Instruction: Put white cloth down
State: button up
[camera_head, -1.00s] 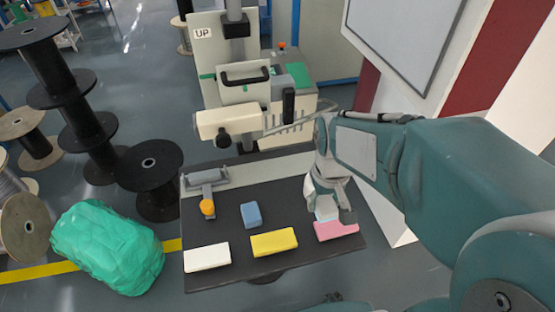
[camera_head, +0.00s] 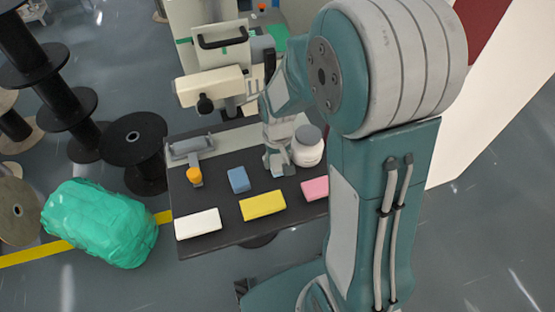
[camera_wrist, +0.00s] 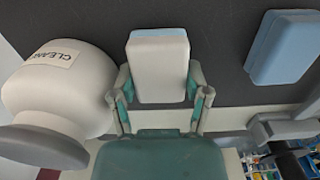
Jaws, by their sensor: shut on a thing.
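My gripper (camera_head: 278,163) is over the back right part of the dark table (camera_head: 222,244). In the wrist view my gripper (camera_wrist: 159,85) is shut on a white cloth (camera_wrist: 160,70), a block-like pad with a light-blue edge. The cloth is at or just above the table; I cannot tell if it touches. In the head view it is mostly hidden by my gripper. Another white block (camera_head: 198,223) lies at the table's front left.
A white cleaner jar (camera_head: 307,149) stands close beside my gripper; it also shows in the wrist view (camera_wrist: 62,85). Blue (camera_head: 238,179), yellow (camera_head: 263,205) and pink (camera_head: 315,188) blocks lie on the table. An orange-topped item (camera_head: 194,177) is at left. Dark table surface between them is bare.

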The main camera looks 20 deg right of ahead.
jog(key=shift+f, duration=0.25)
jog(key=o, duration=1)
